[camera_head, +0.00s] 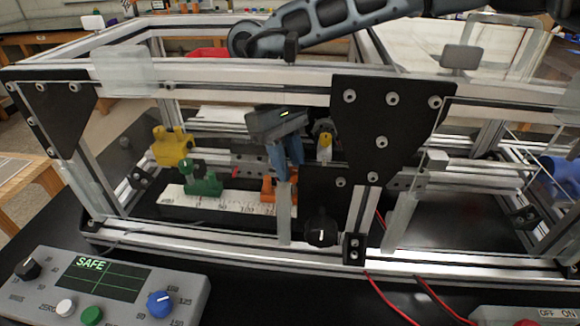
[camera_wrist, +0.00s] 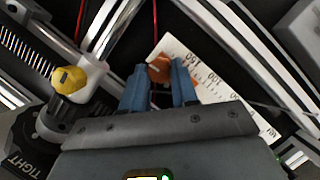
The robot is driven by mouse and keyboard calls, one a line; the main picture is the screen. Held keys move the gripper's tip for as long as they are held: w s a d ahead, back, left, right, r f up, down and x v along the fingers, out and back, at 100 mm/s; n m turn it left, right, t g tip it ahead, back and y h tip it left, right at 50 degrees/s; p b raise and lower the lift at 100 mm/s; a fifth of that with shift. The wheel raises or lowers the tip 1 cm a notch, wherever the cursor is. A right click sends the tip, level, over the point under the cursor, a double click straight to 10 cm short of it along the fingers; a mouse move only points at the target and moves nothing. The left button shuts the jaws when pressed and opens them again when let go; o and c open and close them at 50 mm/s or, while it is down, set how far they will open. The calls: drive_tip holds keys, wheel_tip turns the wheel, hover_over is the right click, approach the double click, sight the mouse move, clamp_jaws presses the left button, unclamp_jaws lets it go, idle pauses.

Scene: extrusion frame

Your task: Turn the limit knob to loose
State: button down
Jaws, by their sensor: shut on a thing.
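An orange knob (camera_wrist: 158,70) with a white line on its top shows between the fingertips of my gripper (camera_wrist: 160,80) in the wrist view. The blue fingers are shut on it from both sides. In the head view my gripper (camera_head: 284,165) points down inside the frame, and the orange part (camera_head: 267,188) stands below it on the white scale (camera_head: 235,203). A yellow knob (camera_wrist: 68,79) stands to the left in the wrist view, near a black plate (camera_wrist: 25,150) marked TIGHT. It shows in the head view too (camera_head: 325,141). No label reading limit is legible.
Metal rails and a black corner plate (camera_head: 385,115) stand close around my gripper. Green (camera_head: 203,183) and yellow (camera_head: 172,147) parts sit left along the scale. A black knob (camera_head: 321,228) is on the front. A control box (camera_head: 105,290) reads SAFE. Red wires cross the front right.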

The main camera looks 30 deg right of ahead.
drive_tip(key=shift+a+n+h+b, duration=0.1)
drive_tip(key=shift+n+h+b, duration=0.5)
drive_tip(key=shift+n, duration=0.9)
drive_tip(key=c, duration=0.9)
unclamp_jaws()
drive_tip(key=shift+o, duration=0.2)
drive_tip(key=b+v, duration=0.1)
drive_tip(key=v, duration=0.6)
drive_tip(key=shift+r, duration=0.4)
drive_tip(key=shift+w+a, duration=0.1)
drive_tip(key=shift+a, duration=0.05)
